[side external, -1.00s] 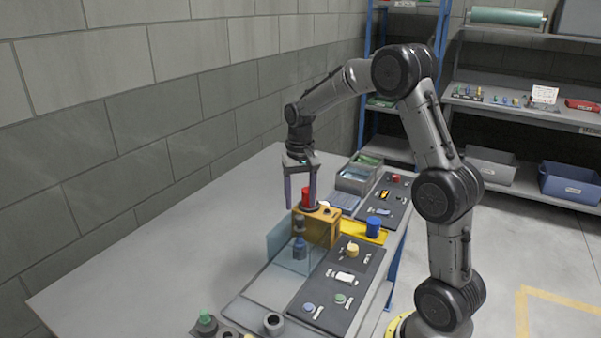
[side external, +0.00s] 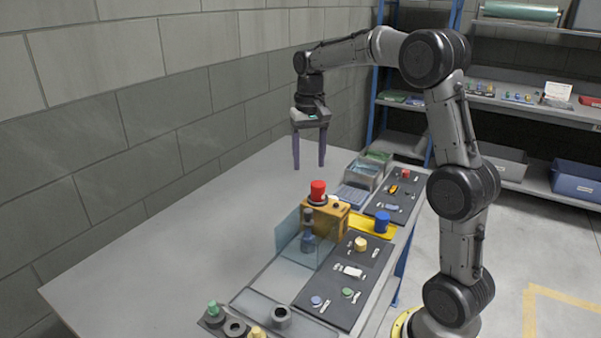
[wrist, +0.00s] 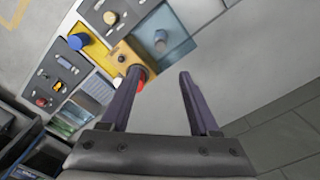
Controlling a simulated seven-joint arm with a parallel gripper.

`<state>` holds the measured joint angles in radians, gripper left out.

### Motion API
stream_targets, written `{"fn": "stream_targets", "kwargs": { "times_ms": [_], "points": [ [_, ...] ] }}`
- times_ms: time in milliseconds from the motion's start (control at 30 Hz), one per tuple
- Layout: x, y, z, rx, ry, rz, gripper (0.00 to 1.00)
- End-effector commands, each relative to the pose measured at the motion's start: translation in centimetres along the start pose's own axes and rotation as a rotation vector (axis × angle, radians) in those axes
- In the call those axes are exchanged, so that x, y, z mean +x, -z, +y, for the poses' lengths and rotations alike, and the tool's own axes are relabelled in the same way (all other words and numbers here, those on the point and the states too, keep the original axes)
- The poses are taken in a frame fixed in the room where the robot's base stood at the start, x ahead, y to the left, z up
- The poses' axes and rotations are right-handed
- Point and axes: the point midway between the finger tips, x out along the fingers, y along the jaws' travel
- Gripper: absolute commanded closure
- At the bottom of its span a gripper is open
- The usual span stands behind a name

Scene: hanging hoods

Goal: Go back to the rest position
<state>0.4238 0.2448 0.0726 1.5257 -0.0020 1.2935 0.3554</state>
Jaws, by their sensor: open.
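My gripper (side external: 309,166) is open and empty, raised well above the table, with its two dark purple fingers pointing down. It also shows in the wrist view (wrist: 160,72), where the fingers are wide apart. Below it, a red cylinder (side external: 318,188) stands upright on a dark ring on top of an orange wooden box (side external: 322,224). In the wrist view the red cylinder (wrist: 141,85) is partly hidden behind one finger, beside the box (wrist: 122,58). The gripper is apart from both.
Clear panels (side external: 286,235) stand around a blue-grey bottle-like piece (side external: 308,240) in front of the box. A blue cylinder (side external: 382,222) stands on a yellow tray (side external: 360,227). Dark mats (side external: 330,300) hold small parts. The left of the table (side external: 170,240) is bare; a block wall stands behind.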

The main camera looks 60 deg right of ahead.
Motion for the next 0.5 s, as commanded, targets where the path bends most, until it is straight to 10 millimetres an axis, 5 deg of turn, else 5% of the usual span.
{"fn": "stream_targets", "kwargs": {
  "times_ms": [167, 300, 500],
  "points": [
    [-4.2, -2.9, -1.9, -0.07, 0.036, 0.086, 0.38],
    [-7.1, -8.3, -2.5, -0.158, 0.073, 0.159, 0.38],
    [-8.4, -16.2, -1.8, -0.322, 0.13, 0.262, 0.38]
  ]
}}
